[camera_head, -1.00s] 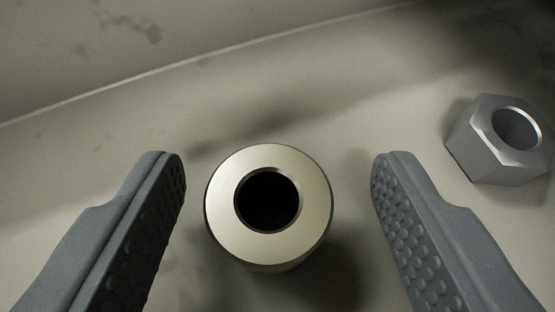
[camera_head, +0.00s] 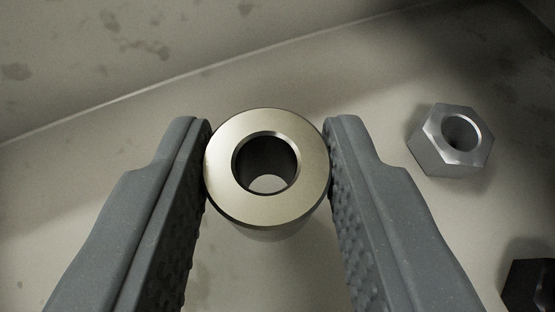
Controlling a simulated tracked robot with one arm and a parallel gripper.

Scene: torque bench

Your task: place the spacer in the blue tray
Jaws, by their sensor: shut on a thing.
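The spacer (camera_head: 231,202) is a pale metal ring-shaped cylinder with a round through hole, upright in the middle of the head camera view. My gripper (camera_head: 267,160) is shut on it, with one grey, studded finger against its left side and one against its right. Light surface shows through the hole. Whether the spacer's lower end touches the surface cannot be told. The blue tray is not in view.
A grey hex nut (camera_head: 450,140) lies on the pale surface to the right of my gripper. A dark object (camera_head: 530,280) is cut off at the lower right edge. A raised edge or wall (camera_head: 200,45) runs across the back.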

